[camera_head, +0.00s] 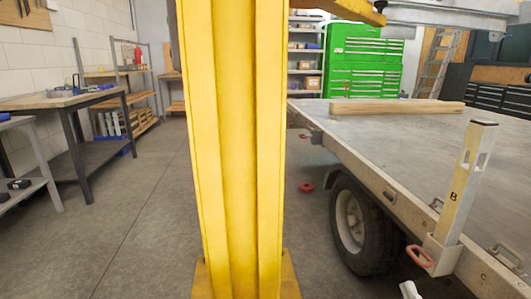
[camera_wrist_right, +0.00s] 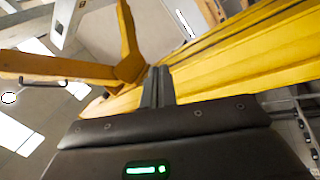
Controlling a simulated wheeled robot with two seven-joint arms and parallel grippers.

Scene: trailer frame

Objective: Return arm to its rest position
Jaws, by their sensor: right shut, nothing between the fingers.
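My right gripper (camera_wrist_right: 158,72) shows in the right wrist view with its two dark fingers together and nothing between them. It points up towards a yellow steel beam and post (camera_wrist_right: 220,60), with the ceiling behind. I cannot tell whether the fingertips touch the beam; they overlap it in the picture. In the head view a small white piece shows at the bottom edge, right of centre, too cut off to identify surely. My left gripper is in neither view.
A yellow post (camera_head: 240,150) stands close in front, blocking the middle. A flatbed trailer (camera_head: 385,130) with a wooden plank (camera_head: 395,107), upright stake (camera_head: 465,185) and wheel (camera_head: 358,225) fills the right. A workbench (camera_head: 60,101) stands left. Floor between bench and post is clear.

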